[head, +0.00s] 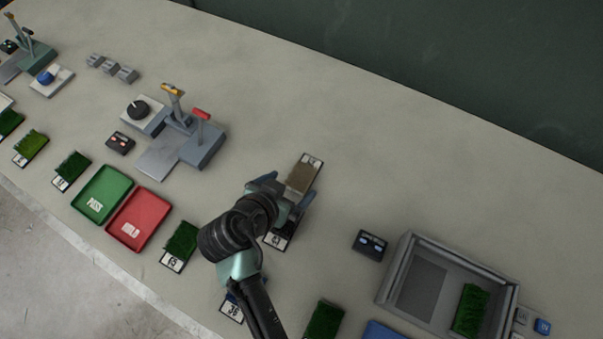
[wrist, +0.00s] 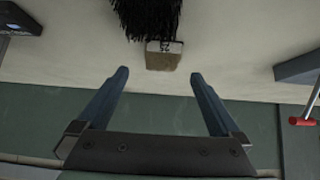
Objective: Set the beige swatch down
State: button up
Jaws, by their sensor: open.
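The beige swatch (head: 301,177), a small flat tile with a white label strip at its far end, lies on the grey table in the head view. In the wrist view the swatch (wrist: 163,59) shows just ahead of the fingertips, in line with the gap. My gripper (head: 291,187) is open, its blue-grey fingers spread on either side of the swatch's near part in the head view. In the wrist view my gripper (wrist: 158,75) has nothing between its fingers. Whether the swatch's near end is clear of the gripper is hard to tell.
A black-turf swatch (wrist: 147,14) borders the beige one; its label (head: 276,241) shows under my arm. A grey tray (head: 396,274) with a green swatch (head: 471,309) is at right. Red (head: 139,219) and green (head: 101,195) trays and a lever stand (head: 200,146) are left. The table beyond is clear.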

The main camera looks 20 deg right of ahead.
aim_at(299, 179)
jog(key=shift+p+x, duration=0.4)
jog(key=shift+x, duration=2.45)
jog(key=shift+a, duration=0.15)
